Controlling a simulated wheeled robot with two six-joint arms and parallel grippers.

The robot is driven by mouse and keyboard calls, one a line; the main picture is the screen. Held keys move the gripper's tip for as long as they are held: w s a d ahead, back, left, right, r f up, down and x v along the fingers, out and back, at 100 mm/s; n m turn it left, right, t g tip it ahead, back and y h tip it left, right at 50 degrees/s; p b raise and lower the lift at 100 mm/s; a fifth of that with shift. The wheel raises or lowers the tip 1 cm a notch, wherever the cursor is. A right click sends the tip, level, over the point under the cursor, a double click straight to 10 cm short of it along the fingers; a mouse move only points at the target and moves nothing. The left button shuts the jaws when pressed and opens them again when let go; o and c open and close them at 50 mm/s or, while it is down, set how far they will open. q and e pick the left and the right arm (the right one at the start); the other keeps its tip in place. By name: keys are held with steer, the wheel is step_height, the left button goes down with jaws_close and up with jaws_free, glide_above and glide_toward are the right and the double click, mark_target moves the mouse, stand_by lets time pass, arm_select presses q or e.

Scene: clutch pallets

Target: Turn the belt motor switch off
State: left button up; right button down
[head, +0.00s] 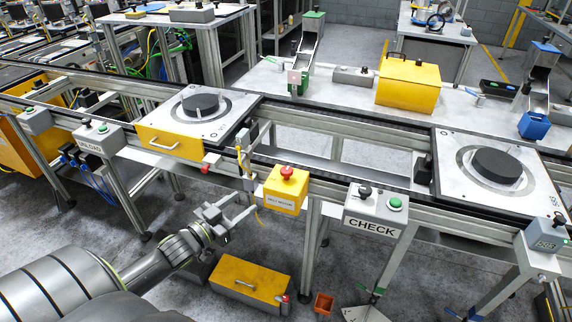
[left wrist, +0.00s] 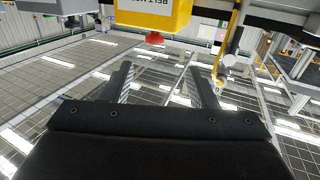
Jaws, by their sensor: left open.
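The belt motor switch (head: 287,188) is a yellow box with a red knob (head: 287,173) on top and a white label on its front. It is mounted on the front rail of the conveyor. My left gripper (head: 246,203) is open and empty, just left of the yellow box, with a small gap between them. In the left wrist view the box (left wrist: 180,14) is at the top edge, partly cut off, with its label upside down and the red knob (left wrist: 155,39) below it. The open left fingers (left wrist: 158,68) stand apart under it. My right gripper is not in view.
A grey CHECK box (head: 372,212) with black and green buttons is to the right. A yellow cable and bracket (head: 245,165) are close to the gripper. Pallets with black discs sit at left (head: 180,120) and right (head: 540,195). A yellow box (head: 248,280) is low down.

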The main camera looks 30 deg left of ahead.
arm_select(q)
steer(key=r, duration=0.1)
glide_toward(282, 174)
steer(key=w+p, duration=0.1)
steer(key=w, duration=0.1)
steer(key=w+p, duration=0.1)
steer(key=w, duration=0.1)
steer(key=shift+d+r+p, duration=0.2)
steer(key=shift+d+p, duration=0.1)
steer(key=w, duration=0.4)
steer(key=w+d, duration=0.1)
steer(key=w, duration=0.1)
steer(key=shift+w+f+p, duration=0.2)
steer(key=shift+w+p, duration=0.1)
steer(key=shift+p, duration=0.05)
steer(key=shift+w+d, duration=0.1)
steer(key=shift+w, duration=0.45)
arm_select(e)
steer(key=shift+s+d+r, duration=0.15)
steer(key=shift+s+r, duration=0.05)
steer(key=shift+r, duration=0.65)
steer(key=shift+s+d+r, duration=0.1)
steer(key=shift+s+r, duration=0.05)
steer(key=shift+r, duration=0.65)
arm_select(q)
steer(key=shift+c, duration=0.4)
